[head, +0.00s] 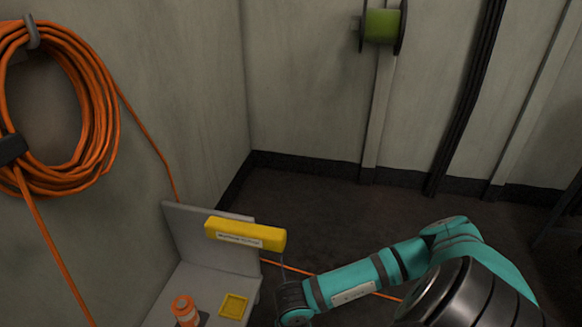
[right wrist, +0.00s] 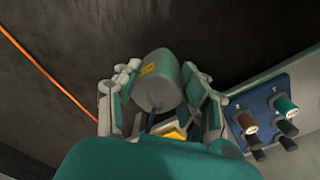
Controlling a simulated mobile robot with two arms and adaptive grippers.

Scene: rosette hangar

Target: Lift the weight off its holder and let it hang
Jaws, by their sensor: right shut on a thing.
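The weight (right wrist: 157,85) is a grey cylinder with a small yellow label, seen in the right wrist view. My right gripper (right wrist: 158,72) is shut on it, with a finger on each side. A dark blue stem shows just below the weight, and a bit of yellow behind it; I cannot tell whether the weight touches a holder. In the head view my right gripper (head: 292,303) is at the bottom edge below the right end of a labelled yellow bar (head: 244,235), and the weight is hidden. A thin line runs down from that bar end. My left gripper is not in view.
A grey stand (head: 205,245) carries an orange knob (head: 185,308) and a yellow square (head: 233,305). A blue panel with knobs (right wrist: 265,118) is right of the gripper in the wrist view. An orange cable (head: 95,110) hangs on the left wall and runs along the floor.

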